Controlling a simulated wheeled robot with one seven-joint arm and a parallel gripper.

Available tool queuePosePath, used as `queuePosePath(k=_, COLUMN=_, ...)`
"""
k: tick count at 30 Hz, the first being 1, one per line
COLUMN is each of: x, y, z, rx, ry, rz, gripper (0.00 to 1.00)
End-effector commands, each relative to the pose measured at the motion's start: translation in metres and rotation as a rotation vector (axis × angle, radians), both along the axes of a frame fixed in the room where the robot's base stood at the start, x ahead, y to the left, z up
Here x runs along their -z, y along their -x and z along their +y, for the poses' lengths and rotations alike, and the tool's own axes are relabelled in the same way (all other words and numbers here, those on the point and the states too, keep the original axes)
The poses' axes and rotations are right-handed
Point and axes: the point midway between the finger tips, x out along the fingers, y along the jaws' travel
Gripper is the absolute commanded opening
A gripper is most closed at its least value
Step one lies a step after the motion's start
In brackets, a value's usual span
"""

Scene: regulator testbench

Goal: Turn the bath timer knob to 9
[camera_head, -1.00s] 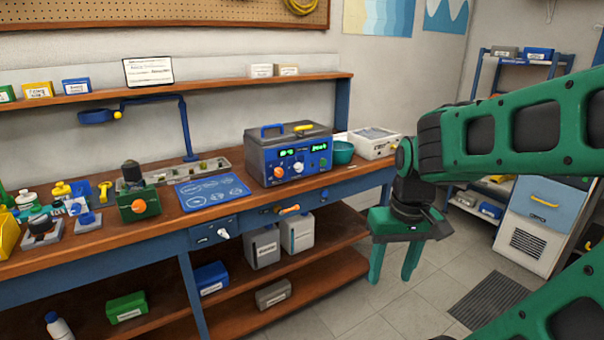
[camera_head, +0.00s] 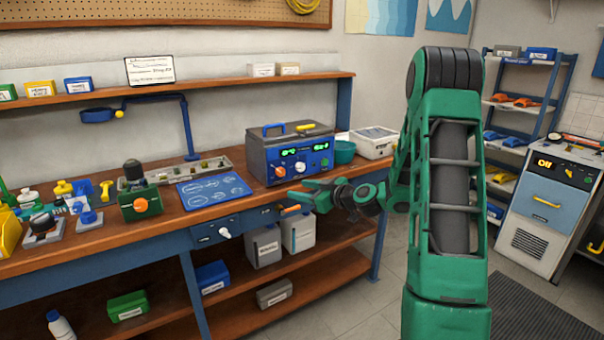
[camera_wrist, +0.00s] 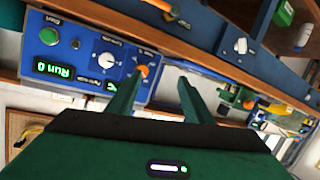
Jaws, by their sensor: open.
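The instrument box (camera_head: 290,142) stands on the bench with a blue front panel, two green displays, an orange knob (camera_head: 280,171) and a white knob (camera_head: 299,166). Their labels are too small to read, so I cannot tell which is the bath timer knob. The wrist view shows the panel tilted, with the orange knob (camera_wrist: 143,71), the white dial (camera_wrist: 106,60) and a display reading "Run 0".
The floor in front of the bench is free.

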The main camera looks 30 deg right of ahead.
Motion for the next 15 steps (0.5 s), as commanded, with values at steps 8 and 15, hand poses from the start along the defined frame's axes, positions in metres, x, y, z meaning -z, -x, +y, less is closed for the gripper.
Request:
queuePosePath(k=8, x=-0.001, y=-0.021, z=-0.071, rx=0.191, ry=-0.041, rz=-0.213, gripper=0.46)
queuePosePath(k=15, x=-0.001, y=-0.031, z=-0.086, rx=0.234, ry=-0.044, rz=-0.25, gripper=0.46)
